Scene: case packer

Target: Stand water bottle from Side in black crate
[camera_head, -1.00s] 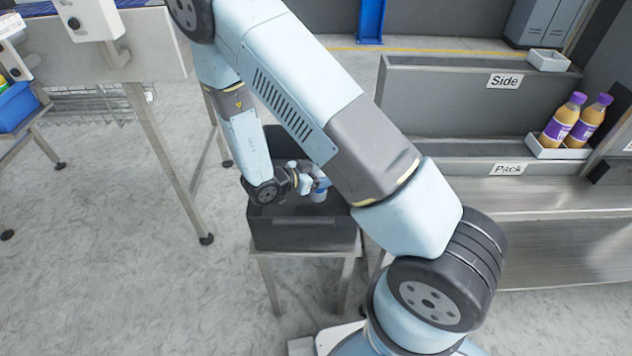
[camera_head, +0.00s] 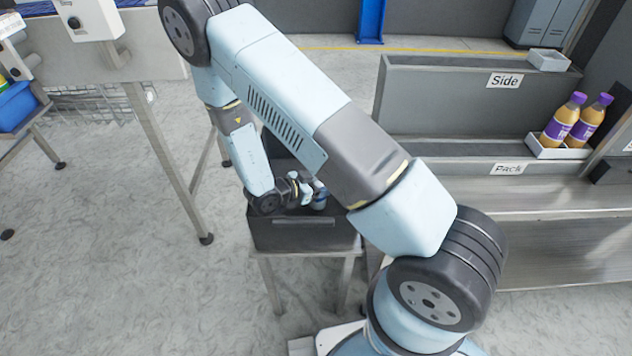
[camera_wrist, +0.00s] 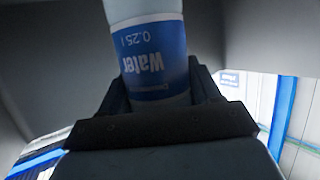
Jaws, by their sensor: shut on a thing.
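The black crate (camera_head: 272,237) stands on a small metal stand in the middle of the head view. My gripper (camera_head: 310,190) is over the crate opening and low, shut on the water bottle (camera_head: 320,196). In the wrist view the water bottle (camera_wrist: 150,55) has a blue label reading "Water 0.25 l" and sits between the fingers (camera_wrist: 160,95). Grey surfaces surround it there. My arm covers part of the crate, and I cannot tell whether the bottle touches the crate floor.
The shelf marked Side (camera_head: 504,80) is at the right, with a small white tray (camera_head: 548,60) on top. Below, two orange juice bottles with purple caps (camera_head: 565,120) stand in a white tray by the Pack label (camera_head: 509,169). A blue bin (camera_head: 15,108) is at far left.

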